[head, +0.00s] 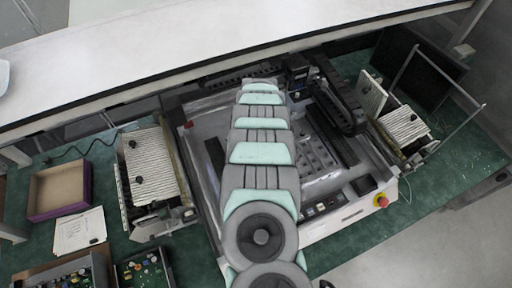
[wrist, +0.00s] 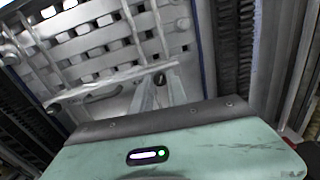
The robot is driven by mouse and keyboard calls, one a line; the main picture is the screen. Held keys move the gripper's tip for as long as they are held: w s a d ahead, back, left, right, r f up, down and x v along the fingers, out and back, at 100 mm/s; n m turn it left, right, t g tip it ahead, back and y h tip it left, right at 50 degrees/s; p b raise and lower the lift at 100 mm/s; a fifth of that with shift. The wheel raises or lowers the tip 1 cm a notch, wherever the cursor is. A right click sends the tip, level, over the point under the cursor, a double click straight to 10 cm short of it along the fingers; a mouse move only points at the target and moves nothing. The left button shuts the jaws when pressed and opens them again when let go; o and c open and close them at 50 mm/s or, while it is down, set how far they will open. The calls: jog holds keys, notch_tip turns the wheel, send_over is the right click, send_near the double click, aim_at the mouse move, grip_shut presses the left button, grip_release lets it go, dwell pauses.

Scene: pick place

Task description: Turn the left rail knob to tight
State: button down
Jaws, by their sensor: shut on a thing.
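My gripper (wrist: 168,82) shows in the wrist view as two thin pale grey fingers beyond the mint-green housing. The fingers are close together, shut on a small knob at the right part of a silver rail (wrist: 120,78). The fingers hide most of the knob, so its turn angle cannot be read. A small dark round fitting (wrist: 53,108) sits at the rail's left end, apart from the fingers. In the head view, my arm covers the gripper and the knob over the open machine (head: 204,118).
A black cable chain (head: 338,100) runs along the machine's right side, and a red stop button (head: 381,201) sits at its front right corner. Ribbed racks (head: 152,165) stand on both sides. A white shelf (head: 190,45) spans the back. A purple-edged box (head: 60,190) lies left.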

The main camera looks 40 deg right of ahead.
jog(key=c, duration=1.3)
grip_release()
jog(key=shift+r, duration=0.1)
notch_tip(320, 180, up, 11)
jog(key=shift+d+f, duration=0.15)
jog(key=shift+f, duration=0.05)
jog(key=shift+s, duration=0.15)
